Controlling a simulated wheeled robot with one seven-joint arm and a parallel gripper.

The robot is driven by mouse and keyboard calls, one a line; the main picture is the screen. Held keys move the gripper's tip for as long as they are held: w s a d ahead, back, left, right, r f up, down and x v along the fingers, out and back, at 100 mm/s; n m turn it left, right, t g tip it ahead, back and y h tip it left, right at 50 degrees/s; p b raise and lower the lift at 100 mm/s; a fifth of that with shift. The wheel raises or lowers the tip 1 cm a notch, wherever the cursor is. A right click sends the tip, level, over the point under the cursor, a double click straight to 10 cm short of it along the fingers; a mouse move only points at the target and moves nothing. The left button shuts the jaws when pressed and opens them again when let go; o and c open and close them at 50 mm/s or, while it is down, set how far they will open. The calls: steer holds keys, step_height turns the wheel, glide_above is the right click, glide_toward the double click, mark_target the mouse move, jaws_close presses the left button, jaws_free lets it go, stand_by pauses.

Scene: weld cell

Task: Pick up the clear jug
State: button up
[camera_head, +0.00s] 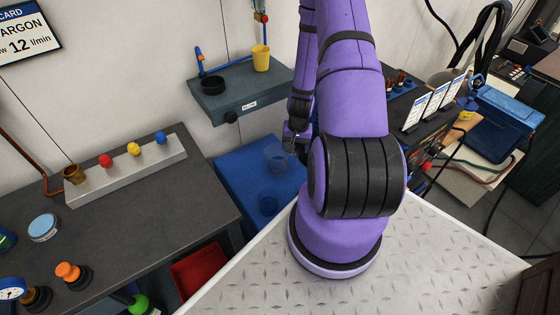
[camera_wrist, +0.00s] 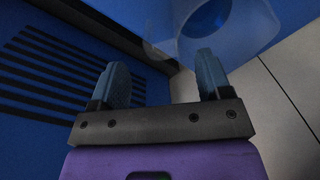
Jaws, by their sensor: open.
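The clear jug (camera_head: 278,157) is see-through with a bluish tint and stands on the blue surface behind the grey bench. In the wrist view the jug (camera_wrist: 250,30) shows at the top, beyond my fingertips and partly cut off by the frame edge. My gripper (camera_wrist: 160,80) is open, with two dark blue-grey fingers apart and nothing between them. In the head view my gripper (camera_head: 296,138) is small and partly hidden by my arm, just right of the jug's rim. I cannot tell whether a finger touches the jug.
A grey wall shelf (camera_head: 245,98) with a yellow cup (camera_head: 261,58) is above. A dark bench (camera_head: 150,210) is at left, a red bin (camera_head: 200,270) below it.

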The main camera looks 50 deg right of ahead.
mark_target(294, 152)
steer(key=shift+w+a+f, duration=0.1)
steer(key=shift+f, duration=1.5)
steer(key=shift+w+a+f, duration=0.1)
steer(key=shift+f, duration=1.5)
steer(key=c, duration=1.2)
steer(key=shift+r, duration=0.1)
